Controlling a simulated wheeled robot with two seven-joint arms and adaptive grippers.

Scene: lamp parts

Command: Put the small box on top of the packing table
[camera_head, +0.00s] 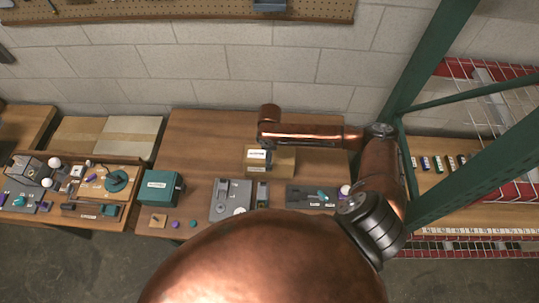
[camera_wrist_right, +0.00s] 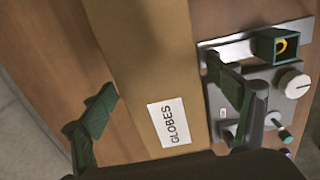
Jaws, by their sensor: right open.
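A small tan cardboard box (camera_head: 285,162) with a white label stands at the back of the wooden table in the head view. In the right wrist view, the box (camera_wrist_right: 150,60) fills the middle, and its label reads GLOBES. My right gripper (camera_wrist_right: 165,102) is open, with one finger on each side of the box in the picture. I cannot tell whether the fingers touch it. In the head view my right arm reaches over the box, and the fingers are not clearly visible. My left gripper is not in view. Which surface is the packing table is unclear.
A grey fixture with a knob (camera_wrist_right: 292,84) lies beside the box. A teal box (camera_head: 161,188) stands on the table's left part, with small parts in front. A tray of lamp parts (camera_head: 100,188) lies further left. Green rack posts (camera_head: 430,60) rise at right.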

